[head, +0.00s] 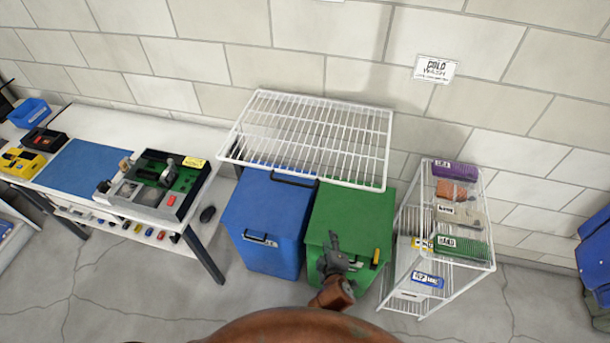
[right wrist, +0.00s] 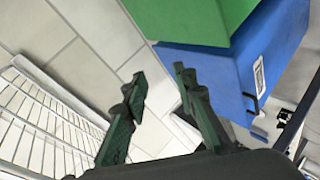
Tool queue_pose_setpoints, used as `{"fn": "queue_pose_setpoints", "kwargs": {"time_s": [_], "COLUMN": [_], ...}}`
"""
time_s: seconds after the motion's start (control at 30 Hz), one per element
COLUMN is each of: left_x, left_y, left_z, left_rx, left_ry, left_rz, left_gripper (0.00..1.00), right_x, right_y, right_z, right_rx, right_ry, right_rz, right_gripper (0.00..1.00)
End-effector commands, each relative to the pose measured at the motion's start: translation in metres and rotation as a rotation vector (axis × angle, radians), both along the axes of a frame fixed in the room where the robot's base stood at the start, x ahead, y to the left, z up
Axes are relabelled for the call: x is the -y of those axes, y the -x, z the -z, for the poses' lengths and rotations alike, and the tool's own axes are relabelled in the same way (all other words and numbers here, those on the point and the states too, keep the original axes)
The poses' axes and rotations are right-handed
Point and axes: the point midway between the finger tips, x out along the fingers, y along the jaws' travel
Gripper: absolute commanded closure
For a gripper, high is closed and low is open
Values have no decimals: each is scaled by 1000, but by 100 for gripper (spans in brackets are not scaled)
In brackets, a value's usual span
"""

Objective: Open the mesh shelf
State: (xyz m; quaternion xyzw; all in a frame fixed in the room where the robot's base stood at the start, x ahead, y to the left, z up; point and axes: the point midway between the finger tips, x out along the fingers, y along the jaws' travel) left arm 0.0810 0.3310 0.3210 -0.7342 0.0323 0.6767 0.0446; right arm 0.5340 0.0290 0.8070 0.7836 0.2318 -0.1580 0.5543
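The mesh shelf (head: 310,135) is a white wire grid on the block wall, above the back of two bins. In the head view it stands out from the wall, and I cannot tell whether it is level. White wire bars at the left of the right wrist view (right wrist: 45,120) look like the same shelf. My right gripper (head: 333,240) is over the green bin, below and in front of the shelf's front edge, apart from it. Its fingers show apart and empty in the right wrist view (right wrist: 161,78). My left gripper is not in view.
A blue bin (head: 262,215) and a green bin (head: 340,213) stand under the shelf. A white wire rack (head: 400,250) with several labelled boxes stands to the right. A white workbench (head: 215,145) with tools is at the left. Bare floor lies in front.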

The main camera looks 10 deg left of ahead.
Motion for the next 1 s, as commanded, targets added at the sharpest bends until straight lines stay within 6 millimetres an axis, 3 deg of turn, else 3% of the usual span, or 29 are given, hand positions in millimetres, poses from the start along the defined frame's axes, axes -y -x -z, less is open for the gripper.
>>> {"fn": "queue_pose_setpoints", "kwargs": {"time_s": [0.03, 0.1, 0.2, 0.3, 0.47, 1.0], "left_x": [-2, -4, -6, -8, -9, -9], "left_y": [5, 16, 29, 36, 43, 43], "left_z": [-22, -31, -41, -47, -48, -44], "left_rx": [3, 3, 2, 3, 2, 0], "left_ry": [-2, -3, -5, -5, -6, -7], "left_rz": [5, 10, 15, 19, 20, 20], "left_gripper": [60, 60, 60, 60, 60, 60], "right_x": [-25, -54, -85, -105, -119, -143], "right_y": [-5, -4, 0, 7, 7, -57], "right_z": [-64, -118, -177, -213, -232, -217], "right_rx": [88, 186, 298, 373, 421, 420], "right_ry": [34, 81, 136, 171, 197, 195], "right_rz": [-58, -122, -190, -233, -258, -258], "right_gripper": [74, 74, 74, 74, 74, 74]}}
